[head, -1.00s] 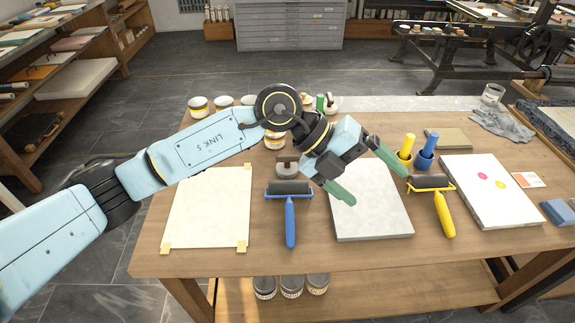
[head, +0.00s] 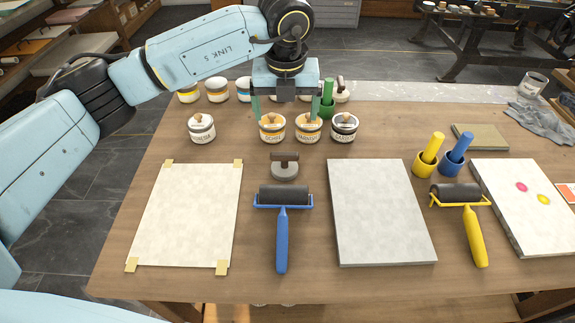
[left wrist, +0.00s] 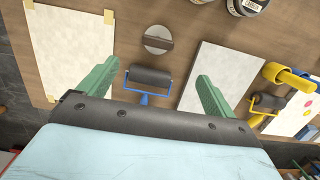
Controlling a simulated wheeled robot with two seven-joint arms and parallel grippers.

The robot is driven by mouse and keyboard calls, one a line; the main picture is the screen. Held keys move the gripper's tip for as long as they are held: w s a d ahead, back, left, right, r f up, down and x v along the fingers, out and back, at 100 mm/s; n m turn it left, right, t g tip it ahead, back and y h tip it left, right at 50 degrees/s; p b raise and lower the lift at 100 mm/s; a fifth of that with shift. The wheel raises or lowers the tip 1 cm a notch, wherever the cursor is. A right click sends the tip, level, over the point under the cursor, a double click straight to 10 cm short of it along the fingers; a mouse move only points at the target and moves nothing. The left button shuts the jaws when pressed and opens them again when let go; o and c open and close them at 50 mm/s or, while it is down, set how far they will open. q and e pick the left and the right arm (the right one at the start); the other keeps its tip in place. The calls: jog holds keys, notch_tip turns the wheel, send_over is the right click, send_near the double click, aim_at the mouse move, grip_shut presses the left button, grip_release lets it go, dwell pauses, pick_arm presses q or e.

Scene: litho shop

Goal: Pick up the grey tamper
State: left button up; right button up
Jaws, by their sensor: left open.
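The grey tamper (head: 285,172), a low round grey disc with a dark brown handle across its top, stands upright on the table just behind the blue-handled roller. It also shows in the left wrist view (left wrist: 158,40), at upper middle, beyond the gap between my fingers. My left gripper (head: 286,108) is open and empty, with its green fingers pointing down. In the head view it appears behind the tamper, above the ink jars, and apart from it. My open fingers (left wrist: 156,72) frame the roller and gap in the wrist view. My right gripper is not in view.
The blue roller (head: 282,225) lies in front of the tamper. A taped paper sheet (head: 188,215) is left, and a grey slab (head: 378,215) right. Several ink jars (head: 272,128) stand behind. A yellow roller (head: 470,225) lies farther right.

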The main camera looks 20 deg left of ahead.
aim_at(284, 154)
pick_arm(q)
jog(key=f+b, duration=0.1)
jog(key=f, duration=0.2)
jog(key=f+b, duration=0.2)
jog(key=f, duration=0.2)
jog(key=w+f+b, duration=0.1)
jog(key=f, duration=0.3)
jog(key=shift+w+a+f, duration=0.1)
jog(key=shift+a+f, duration=0.05)
jog(key=shift+f, duration=0.1)
jog(key=f, duration=0.1)
jog(key=f+b, duration=0.1)
jog(key=f, duration=0.1)
jog(key=f+b, duration=0.1)
jog(key=shift+w+a+f, duration=0.2)
jog(key=shift+w+a, duration=0.1)
jog(key=shift+w+f, duration=0.1)
jog(key=shift+f, duration=0.45)
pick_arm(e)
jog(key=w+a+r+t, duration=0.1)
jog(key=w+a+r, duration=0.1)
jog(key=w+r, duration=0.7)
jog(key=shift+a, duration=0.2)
pick_arm(q)
jog(key=shift+c, duration=0.3)
